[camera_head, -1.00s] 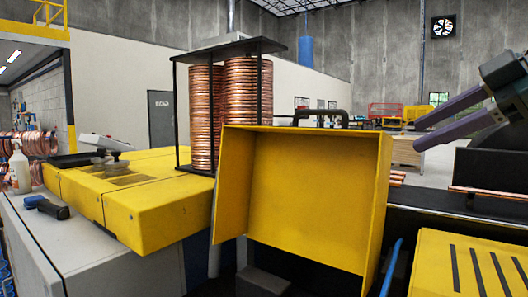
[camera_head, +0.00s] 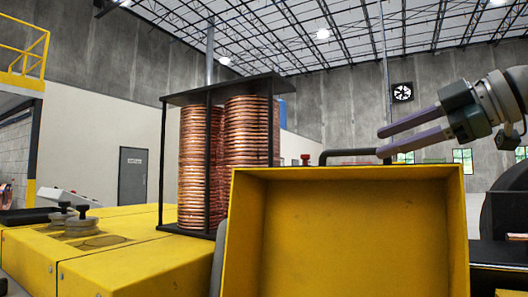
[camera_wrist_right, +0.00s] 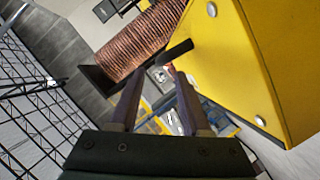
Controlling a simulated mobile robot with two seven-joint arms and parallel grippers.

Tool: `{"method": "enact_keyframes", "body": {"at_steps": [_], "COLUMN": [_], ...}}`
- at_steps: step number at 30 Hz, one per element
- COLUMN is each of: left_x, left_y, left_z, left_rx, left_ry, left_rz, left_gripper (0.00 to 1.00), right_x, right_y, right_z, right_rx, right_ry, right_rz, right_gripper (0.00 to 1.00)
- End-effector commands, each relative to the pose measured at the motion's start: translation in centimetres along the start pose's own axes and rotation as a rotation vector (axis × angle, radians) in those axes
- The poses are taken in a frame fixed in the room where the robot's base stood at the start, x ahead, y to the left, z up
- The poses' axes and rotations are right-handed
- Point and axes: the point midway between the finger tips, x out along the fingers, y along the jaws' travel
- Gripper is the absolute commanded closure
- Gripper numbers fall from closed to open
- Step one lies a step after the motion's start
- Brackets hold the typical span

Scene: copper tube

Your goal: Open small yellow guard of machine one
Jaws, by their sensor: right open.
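The small yellow guard (camera_head: 350,235) stands raised, its hollow inside facing me in the head view. A black bar handle (camera_head: 345,153) sits along its top edge. My right gripper (camera_head: 380,143) is open and empty, just above the guard's top, coming in from the right. Its fingertips are near the handle's right end; whether they touch it I cannot tell. In the right wrist view, the open fingers (camera_wrist_right: 160,75) have nothing between them. The guard (camera_wrist_right: 268,70) fills the upper right there, with a dark bar, likely the handle (camera_wrist_right: 178,50), beyond the tips. My left gripper is not in view.
A copper coil stack (camera_head: 200,168) in a black frame stands behind and left of the guard. A yellow machine cover (camera_head: 110,250) lies at the lower left. A grey door (camera_head: 132,175) is in the far wall.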

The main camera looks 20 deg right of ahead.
Motion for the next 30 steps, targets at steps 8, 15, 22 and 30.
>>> {"method": "enact_keyframes", "body": {"at_steps": [8,15,22,30], "left_x": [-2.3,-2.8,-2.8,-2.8], "left_y": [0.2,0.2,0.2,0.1], "left_z": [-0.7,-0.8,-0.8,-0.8], "left_rx": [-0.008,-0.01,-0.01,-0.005], "left_ry": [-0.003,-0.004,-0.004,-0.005], "left_rz": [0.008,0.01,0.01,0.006], "left_gripper": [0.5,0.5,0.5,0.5], "right_x": [5.3,7.4,7.6,7.5], "right_y": [0.2,0.1,0.0,0.0], "right_z": [-0.4,-0.1,0.0,0.0], "right_rx": [0.004,0.001,0.0,0.0], "right_ry": [0.003,0.0,-0.001,-0.001], "right_rz": [-0.002,0.0,0.0,0.0], "right_gripper": [0.53,0.53,0.53,0.8]}}
